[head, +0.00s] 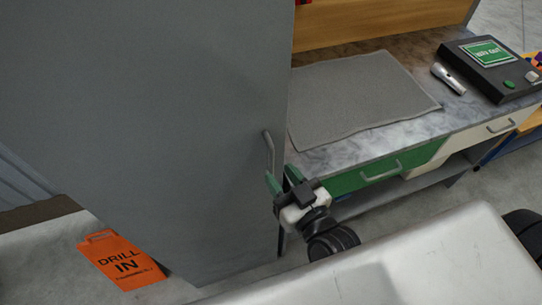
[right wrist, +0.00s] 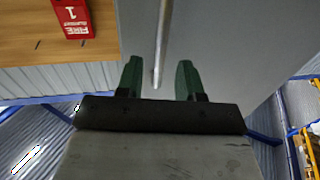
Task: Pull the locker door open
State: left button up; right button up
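The locker door (head: 170,120) is a large plain grey panel filling the left half of the head view. Its handle (head: 268,150) is a thin upright grey bar near the door's right edge. My right gripper (head: 282,178) is at the lower end of the handle, with its green fingers apart. In the right wrist view the handle (right wrist: 162,40) runs down between the two open fingertips (right wrist: 158,72), with a gap on either side. The grey door surface (right wrist: 225,45) shows behind it there. My left gripper is not in view.
Right of the door stands a marbled workbench (head: 450,112) with a grey mat (head: 360,98), a torch (head: 448,78), a dark console (head: 492,66) and a green drawer (head: 350,180). An orange "DRILL IN" sign (head: 122,262) is on the floor at lower left. A red fire sign (right wrist: 73,18) shows in the wrist view.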

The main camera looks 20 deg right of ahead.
aim_at(273, 166)
jog(key=shift+p+x, duration=0.45)
jog(key=shift+x, duration=1.7)
jog(key=shift+c, duration=0.3)
grip_shut()
